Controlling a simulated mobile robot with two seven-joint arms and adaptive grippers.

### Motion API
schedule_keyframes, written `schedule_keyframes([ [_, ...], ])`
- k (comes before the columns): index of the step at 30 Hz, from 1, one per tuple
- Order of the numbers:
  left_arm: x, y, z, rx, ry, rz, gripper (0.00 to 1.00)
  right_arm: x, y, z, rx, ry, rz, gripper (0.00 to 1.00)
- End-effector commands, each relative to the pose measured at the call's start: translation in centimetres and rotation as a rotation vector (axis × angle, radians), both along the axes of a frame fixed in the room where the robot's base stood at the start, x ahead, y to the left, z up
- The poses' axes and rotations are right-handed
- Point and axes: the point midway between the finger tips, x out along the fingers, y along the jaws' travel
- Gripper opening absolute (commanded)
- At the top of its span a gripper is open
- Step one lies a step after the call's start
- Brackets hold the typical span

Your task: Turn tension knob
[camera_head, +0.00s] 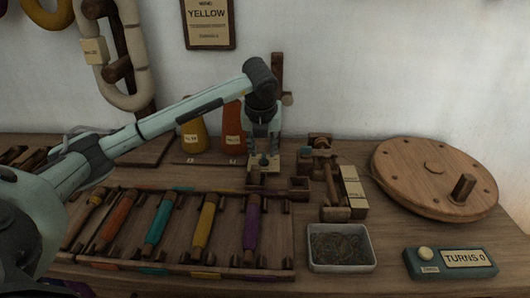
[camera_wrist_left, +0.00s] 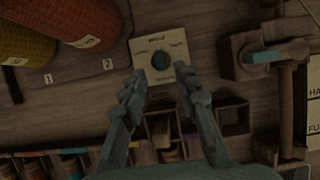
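The tension knob is a small dark round knob (camera_wrist_left: 160,61) on a cream plate (camera_wrist_left: 158,45) with lettering too small to read fully. In the head view the plate (camera_head: 259,163) lies on the table right below my left gripper (camera_head: 263,153), which hides most of the knob. In the left wrist view my left gripper (camera_wrist_left: 157,80) is open, pointing down, its two fingertips apart on either side of the knob's near edge. Nothing is between the fingers; I cannot tell whether they touch the plate. My right gripper is not in view.
Yellow (camera_head: 194,135) and orange (camera_head: 233,128) cones stand behind left. A bobbin rack (camera_head: 270,262) lies in front. A wooden winder (camera_head: 335,207), metal tray (camera_head: 315,258), round wooden wheel (camera_head: 410,165) and box reading "TURNS 0" (camera_head: 425,270) are to the right.

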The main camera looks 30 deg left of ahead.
Motion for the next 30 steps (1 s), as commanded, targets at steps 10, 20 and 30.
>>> schedule_keyframes([
  [10,1.0,0.6,-2.9,-0.001,0.0,0.0,0.3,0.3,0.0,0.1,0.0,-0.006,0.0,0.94],
  [20,1.1,0.6,-2.9,0.0,-0.001,0.0,0.17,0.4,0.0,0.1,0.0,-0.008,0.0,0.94],
  [30,1.0,0.6,-2.9,0.0,-0.001,0.0,0.0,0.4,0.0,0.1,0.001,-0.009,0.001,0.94],
])
